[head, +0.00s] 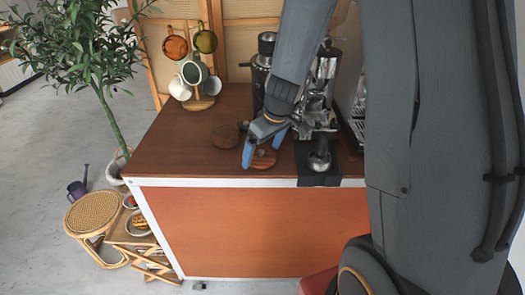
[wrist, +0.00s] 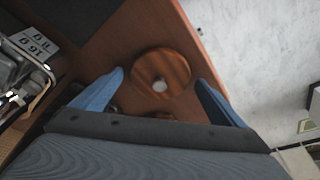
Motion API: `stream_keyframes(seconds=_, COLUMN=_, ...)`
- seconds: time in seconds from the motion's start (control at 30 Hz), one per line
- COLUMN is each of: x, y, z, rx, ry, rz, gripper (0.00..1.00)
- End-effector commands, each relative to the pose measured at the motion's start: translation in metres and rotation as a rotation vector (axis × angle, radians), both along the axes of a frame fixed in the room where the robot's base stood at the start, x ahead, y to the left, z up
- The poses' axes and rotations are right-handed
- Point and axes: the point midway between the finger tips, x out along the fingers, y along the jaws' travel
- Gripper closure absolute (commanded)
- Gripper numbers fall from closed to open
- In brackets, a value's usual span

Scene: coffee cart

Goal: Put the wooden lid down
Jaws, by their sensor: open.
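The wooden lid (head: 263,160) is a round brown disc lying flat on the brown counter near its front edge. In the wrist view the lid (wrist: 172,66) shows striped grain and a small pale knob at its middle. My gripper (head: 262,150) has its blue fingers spread just above and around the lid in the head view. In the wrist view my gripper (wrist: 160,80) has one finger on each side of the lid, with gaps between, and holds nothing. Part of the lid is behind a finger in the head view.
A dark round wooden item (head: 225,135) is left of my gripper. A metal tamper (head: 319,160) stands on a black mat (head: 318,180) at the right. A mug tree (head: 198,102) stands at the back left. The counter's front left (head: 170,150) is clear.

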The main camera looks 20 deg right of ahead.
Motion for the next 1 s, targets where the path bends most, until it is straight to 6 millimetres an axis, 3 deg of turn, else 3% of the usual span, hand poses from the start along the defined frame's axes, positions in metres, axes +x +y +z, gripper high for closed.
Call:
stream_keyframes(seconds=0.17, x=-0.001, y=0.0, z=0.004, rx=0.0, ry=0.0, rz=0.0, gripper=0.07)
stream_keyframes(seconds=0.7, x=-0.024, y=-0.013, z=0.09, rx=-0.001, ry=-0.004, rz=0.0, gripper=0.07)
stream_keyframes(seconds=1.0, x=-0.032, y=-0.016, z=0.115, rx=0.0, ry=0.001, rz=-0.004, gripper=0.07)
